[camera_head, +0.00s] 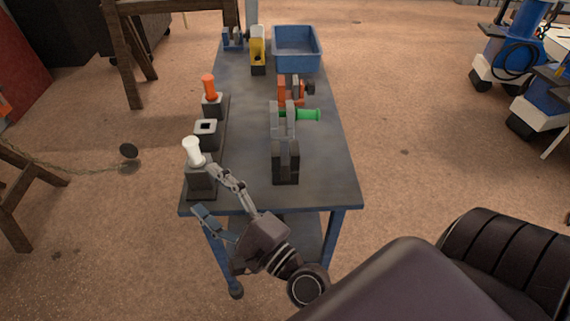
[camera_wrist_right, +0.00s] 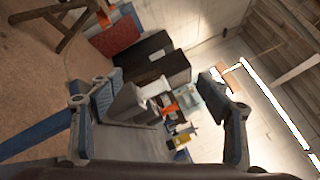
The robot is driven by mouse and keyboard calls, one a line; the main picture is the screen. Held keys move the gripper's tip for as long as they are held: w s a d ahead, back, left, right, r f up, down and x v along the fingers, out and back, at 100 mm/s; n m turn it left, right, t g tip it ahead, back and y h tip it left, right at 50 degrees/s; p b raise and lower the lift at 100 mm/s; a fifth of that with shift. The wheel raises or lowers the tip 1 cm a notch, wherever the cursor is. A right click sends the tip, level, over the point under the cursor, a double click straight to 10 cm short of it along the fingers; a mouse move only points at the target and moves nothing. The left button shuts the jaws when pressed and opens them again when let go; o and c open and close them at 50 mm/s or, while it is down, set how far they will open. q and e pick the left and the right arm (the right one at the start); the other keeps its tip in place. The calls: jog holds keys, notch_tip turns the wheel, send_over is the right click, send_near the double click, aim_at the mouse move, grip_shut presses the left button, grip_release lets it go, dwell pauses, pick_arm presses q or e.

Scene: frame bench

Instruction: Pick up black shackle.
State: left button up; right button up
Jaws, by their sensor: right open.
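A tall dark grey and black piece (camera_head: 285,158) stands on the right half of the workbench. I cannot tell for sure whether it is the black shackle. A green cylinder (camera_head: 305,115) sticks out to the right behind it. My right gripper (camera_head: 212,193) is open at the bench's front left corner, by a dark block (camera_head: 201,181) with a white handle (camera_head: 193,151). My left gripper is not in view.
The workbench (camera_head: 241,160) has a bare strip down its middle. A block with a square hole (camera_head: 206,128) and an orange handle (camera_head: 209,87) stand along its left edge. A blue bin (camera_head: 297,62), a yellow piece (camera_head: 257,47) and an orange piece (camera_head: 282,92) stand farther back.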

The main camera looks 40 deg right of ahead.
jog(key=d+f+m+h, duration=0.1)
jog(key=d+m+h, duration=0.65)
jog(key=m, duration=0.35)
jog(key=m+g+h, duration=0.3)
jog(key=m+h, duration=0.4)
jog(key=m, duration=0.3)
send_near(285, 173)
jog(key=r, duration=0.1)
jog(key=w+r, duration=0.1)
jog(key=r, duration=0.1)
jog(key=w+d+r, duration=0.1)
jog(key=r, duration=0.1)
jog(key=shift+d+r, duration=0.1)
jog(key=shift+r, duration=0.1)
jog(key=shift+w+d+f+m+g, duration=0.1)
jog(key=shift+d+f+m+g, duration=0.05)
jog(key=shift+d+m+g, duration=0.2)
jog(key=shift+w+d, duration=0.25)
jog(key=shift+w, duration=0.05)
jog(key=p+x, duration=0.1)
jog(key=x, duration=0.3)
jog(key=p+x, duration=0.1)
jog(key=x, duration=0.1)
jog(key=shift+w+a+r+p, duration=0.25)
jog(key=shift+r+p, duration=0.05)
jog(key=shift+w+d+f, duration=0.1)
jog(key=shift+w+f, duration=0.05)
jog(key=shift+w, duration=0.05)
jog(key=c, duration=1.7)
jog(key=shift+c, duration=0.5)
